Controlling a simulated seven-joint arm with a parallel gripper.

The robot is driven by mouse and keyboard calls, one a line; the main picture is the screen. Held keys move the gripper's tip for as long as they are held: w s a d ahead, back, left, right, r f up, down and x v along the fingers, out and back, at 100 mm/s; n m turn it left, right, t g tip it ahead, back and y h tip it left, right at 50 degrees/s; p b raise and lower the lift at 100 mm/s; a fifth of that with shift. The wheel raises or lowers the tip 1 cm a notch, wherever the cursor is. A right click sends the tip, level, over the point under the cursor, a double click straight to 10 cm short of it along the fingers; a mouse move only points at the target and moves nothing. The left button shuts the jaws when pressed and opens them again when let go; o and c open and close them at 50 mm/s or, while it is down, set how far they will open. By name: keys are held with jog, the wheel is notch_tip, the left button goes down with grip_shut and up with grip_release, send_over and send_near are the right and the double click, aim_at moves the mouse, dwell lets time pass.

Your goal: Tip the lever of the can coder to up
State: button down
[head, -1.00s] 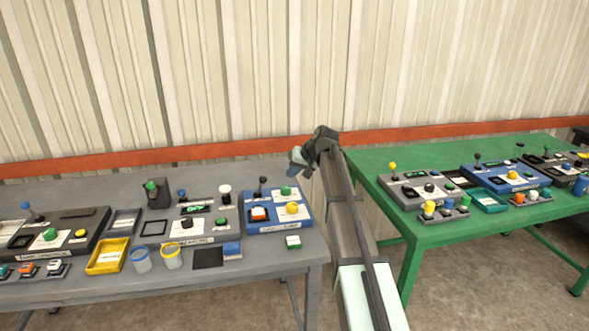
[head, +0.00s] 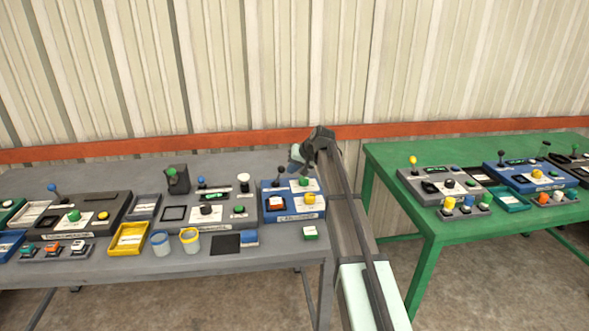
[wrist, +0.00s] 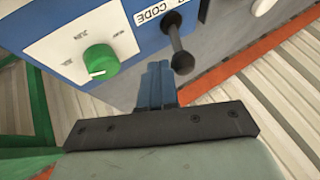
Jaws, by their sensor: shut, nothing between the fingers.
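The can coder appears to be the blue box (head: 266,211) at the right end of the grey table. In the wrist view the blue panel (wrist: 75,20) shows the green knob (wrist: 101,61), a label partly reading "CODE" and the lever (wrist: 181,60). My gripper (head: 296,158) is shut and empty, above the back of the box. In the wrist view its blue fingertips (wrist: 157,70) are beside the lever's ball; contact cannot be told.
A grey panel (head: 225,221) with several controls stands left of the blue box. A yellow tray (head: 117,248) and two cups lie near the front. A green table (head: 430,222) with similar panels is on the right. The corrugated wall is close behind.

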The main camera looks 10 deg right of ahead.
aim_at(279, 167)
jog(key=shift+a, duration=0.1)
jog(key=shift+a+r+h, duration=0.2)
jog(key=shift+h, duration=0.1)
jog(key=shift+a+r, duration=0.1)
jog(key=shift+a, duration=0.05)
jog(key=shift+a+r+n+h, duration=0.4)
jog(key=shift+a+h, duration=0.2)
jog(key=shift+h, duration=0.2)
jog(key=a+h, duration=0.2)
jog(key=shift+a+r+n+h, duration=0.35)
jog(key=shift+n+h, duration=0.05)
jog(key=shift+a+h, duration=0.7)
jog(key=shift+a, duration=0.45)
jog(key=shift+a+r, duration=0.1)
jog(key=shift+r, duration=0.05)
